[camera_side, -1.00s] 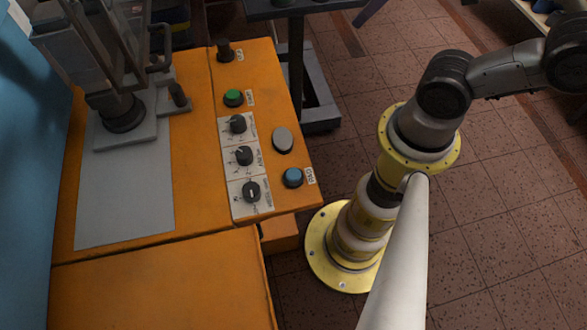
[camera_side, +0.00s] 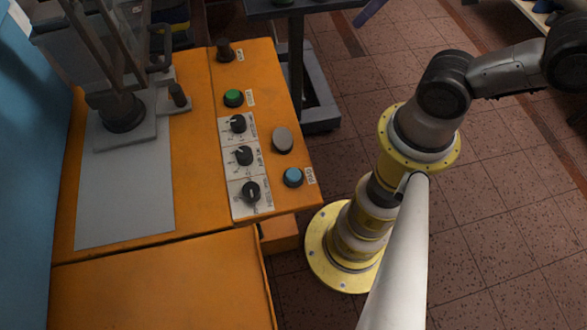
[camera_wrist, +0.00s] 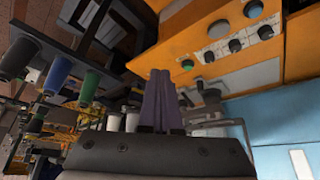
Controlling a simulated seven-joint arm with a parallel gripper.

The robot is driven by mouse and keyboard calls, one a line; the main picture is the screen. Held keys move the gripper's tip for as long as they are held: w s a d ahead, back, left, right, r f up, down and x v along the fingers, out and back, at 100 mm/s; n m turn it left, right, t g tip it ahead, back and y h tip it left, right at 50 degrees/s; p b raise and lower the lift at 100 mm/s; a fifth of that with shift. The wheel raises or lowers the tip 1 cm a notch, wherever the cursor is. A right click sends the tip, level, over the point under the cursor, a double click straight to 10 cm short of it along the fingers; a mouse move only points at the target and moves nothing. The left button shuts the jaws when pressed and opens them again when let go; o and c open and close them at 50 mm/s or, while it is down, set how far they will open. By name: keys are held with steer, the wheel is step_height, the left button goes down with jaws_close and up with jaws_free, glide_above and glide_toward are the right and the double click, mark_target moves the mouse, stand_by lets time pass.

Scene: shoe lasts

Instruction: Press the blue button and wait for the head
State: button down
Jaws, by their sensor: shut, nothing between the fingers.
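The blue button (camera_side: 293,177) is at the lower right of the orange control panel (camera_side: 200,85) in the side view, and nothing touches it there. The grey press head (camera_side: 123,113) stands over a grey plate at the upper left, under metal linkage. In the wrist view, my gripper (camera_wrist: 158,73) has two purple-grey fingers together, shut and empty, apart from the panel.
A green button (camera_side: 233,97), several black knobs (camera_side: 243,155) and a grey oval pad (camera_side: 282,139) share the panel. A dark stand (camera_side: 294,70) is behind it. Coloured shoe lasts on a rack (camera_wrist: 58,72) fill the left of the wrist view. Tiled floor at right is mostly open.

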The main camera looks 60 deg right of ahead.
stand_by(0.6)
steer(key=w+d+r+n+t+h, duration=0.2)
steer(key=w+d+r+t, duration=0.15)
steer(key=w, duration=0.45)
steer(key=w+a+f+n+t+y, duration=0.2)
steer(key=w+a+n+y, duration=0.1)
steer(key=a+n, duration=0.45)
steer(key=s+a+f+n+g+y, duration=0.3)
steer(key=s+a+f+n, duration=0.2)
steer(key=a, duration=0.3)
steer(key=s+a+f+n+g+y, duration=0.3)
steer(key=s+a+f+n, duration=0.2)
steer(key=a, duration=0.3)
steer(key=shift+s+f+n+y, duration=0.15)
steer(key=shift+s+n+y, duration=0.05)
steer(key=shift+n+y, duration=0.25)
steer(key=shift+d, duration=0.1)
